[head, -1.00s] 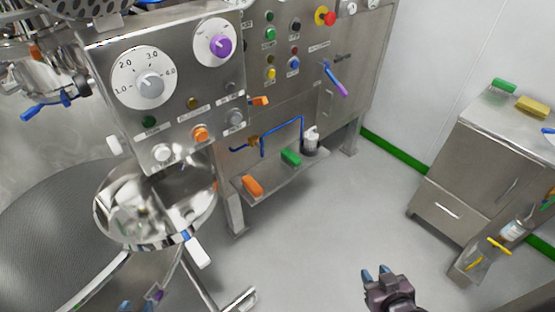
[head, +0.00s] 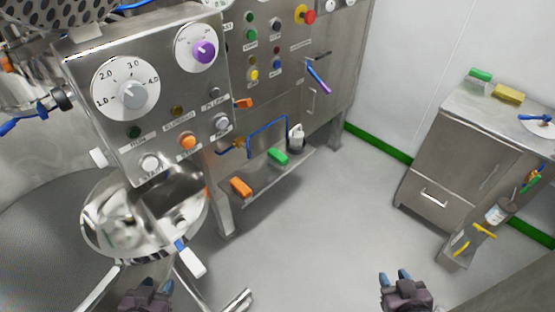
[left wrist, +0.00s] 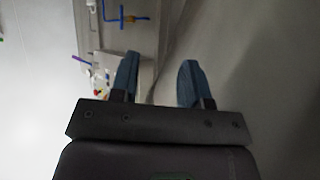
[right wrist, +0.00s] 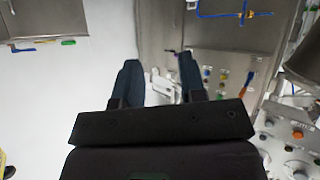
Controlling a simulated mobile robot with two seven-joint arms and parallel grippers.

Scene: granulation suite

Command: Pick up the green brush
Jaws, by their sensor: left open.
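A small green block-shaped object (head: 278,156) lies on the low steel shelf under the control panel in the head view. A second green block (head: 480,75) lies on the steel cabinet top at the right. I cannot tell from their shape which one is the brush. My left gripper (head: 158,286) is at the bottom left of the head view, open and empty, apart from both; its spread fingers also show in the left wrist view (left wrist: 160,78). My right gripper (head: 396,276) is open and empty above the floor at the lower right; its spread fingers show in the right wrist view (right wrist: 156,80).
An orange block (head: 241,187) and a white-and-dark bottle (head: 296,137) are on the shelf, near blue piping (head: 268,126). A shiny steel bowl-like vessel (head: 100,232) stands at the left. A yellow block (head: 508,93) lies on the cabinet (head: 455,150). The floor (head: 330,220) between is clear.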

